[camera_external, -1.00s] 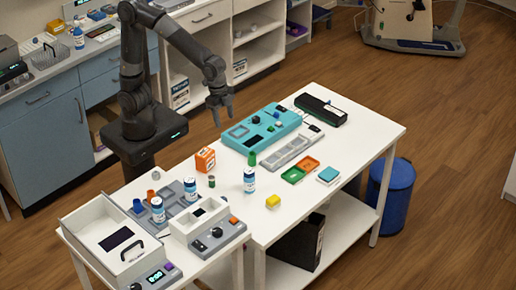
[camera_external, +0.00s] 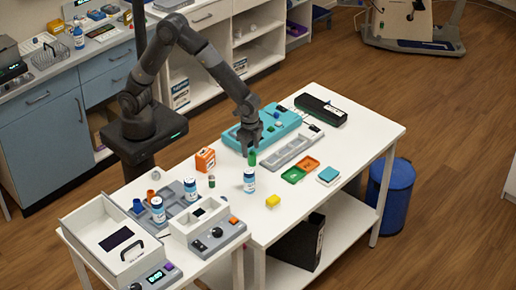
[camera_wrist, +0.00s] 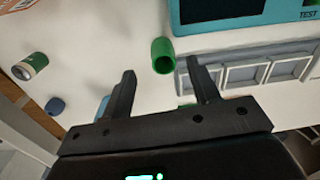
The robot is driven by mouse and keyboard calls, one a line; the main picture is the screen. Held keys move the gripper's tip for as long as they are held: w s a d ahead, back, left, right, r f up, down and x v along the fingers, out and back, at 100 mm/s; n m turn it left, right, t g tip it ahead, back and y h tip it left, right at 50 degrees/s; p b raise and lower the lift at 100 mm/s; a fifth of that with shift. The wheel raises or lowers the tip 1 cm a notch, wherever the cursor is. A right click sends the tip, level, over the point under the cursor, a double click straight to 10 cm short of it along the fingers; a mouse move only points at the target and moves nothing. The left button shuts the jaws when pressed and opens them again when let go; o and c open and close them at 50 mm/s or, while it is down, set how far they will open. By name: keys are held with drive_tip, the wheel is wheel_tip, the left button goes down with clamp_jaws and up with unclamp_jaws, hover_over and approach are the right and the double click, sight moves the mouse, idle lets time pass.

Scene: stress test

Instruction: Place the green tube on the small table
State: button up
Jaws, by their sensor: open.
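The green tube (camera_external: 252,159) stands on the larger white table (camera_external: 345,190), in front of the teal device. In the wrist view the green tube (camera_wrist: 163,58) shows its open, hollow end, just beyond the gap between my fingertips. My gripper (camera_external: 248,149) points down above and just behind the tube. In the wrist view my gripper (camera_wrist: 160,78) is open, with nothing between its fingers. A smaller white table (camera_external: 208,271) at the lower left carries trays, bottles and devices.
A blue-and-white bottle (camera_external: 249,181), a small dark green capped vial (camera_external: 211,181) and an orange box (camera_external: 205,160) stand near the tube. The teal device (camera_external: 283,121) and a grey slotted tray (camera_external: 289,152) lie close by. The front left of the larger table is mostly clear.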

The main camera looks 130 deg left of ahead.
sight(252, 157)
drive_tip(key=shift+a+f, duration=0.15)
drive_tip(key=shift+f, duration=1.2)
drive_tip(key=shift+a+f, duration=0.1)
drive_tip(key=shift+f, duration=1.2)
drive_tip(key=shift+c, duration=0.5)
drive_tip(key=c, duration=1)
drive_tip(key=shift+r, duration=0.15)
